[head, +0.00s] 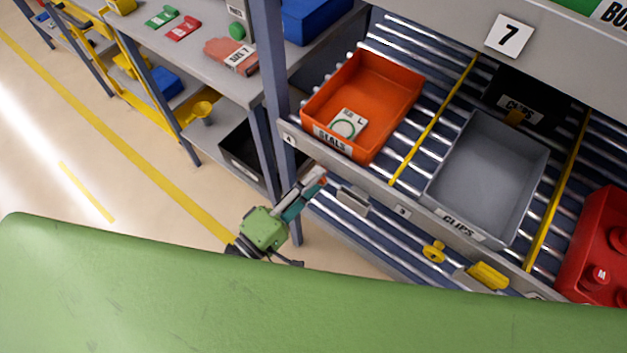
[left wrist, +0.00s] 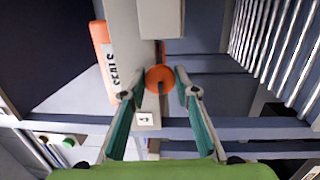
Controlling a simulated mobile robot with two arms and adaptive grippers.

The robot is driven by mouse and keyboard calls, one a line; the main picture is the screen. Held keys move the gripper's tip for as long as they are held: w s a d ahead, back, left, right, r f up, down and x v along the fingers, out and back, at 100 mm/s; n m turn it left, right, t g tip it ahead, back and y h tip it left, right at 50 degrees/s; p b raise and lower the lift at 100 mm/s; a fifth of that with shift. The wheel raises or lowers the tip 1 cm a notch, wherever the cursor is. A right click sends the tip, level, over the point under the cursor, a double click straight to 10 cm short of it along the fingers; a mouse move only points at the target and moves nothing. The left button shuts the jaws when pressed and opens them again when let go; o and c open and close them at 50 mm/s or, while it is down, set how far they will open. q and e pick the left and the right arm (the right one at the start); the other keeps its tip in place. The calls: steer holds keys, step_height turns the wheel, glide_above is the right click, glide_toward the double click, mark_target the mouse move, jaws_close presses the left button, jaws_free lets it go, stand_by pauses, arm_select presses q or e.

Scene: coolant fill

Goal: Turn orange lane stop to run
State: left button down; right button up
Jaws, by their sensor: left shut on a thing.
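The orange lane stop (left wrist: 158,79) shows in the left wrist view as a round knob end at the rack's front rail. My left gripper (left wrist: 158,86) has one teal-padded finger on each side of it and is shut on it. In the head view my left gripper (head: 316,180) reaches up to the rail below the orange SEALS bin (head: 388,88); only a small bit of orange shows at its fingertips, and the stop's angle is hidden there. My right gripper is not in view.
A grey CLIPS bin (head: 490,165) and a red bin (head: 600,240) stand in the neighbouring lanes, split by yellow dividers. Yellow lane stops (head: 433,251) sit along the lower front. A blue-grey rack post (head: 278,100) stands just left of my gripper. The aisle floor (head: 70,130) is clear.

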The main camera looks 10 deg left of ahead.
arm_select(q)
steer(key=c, duration=1.6)
jaws_free()
steer(key=v, duration=1.2)
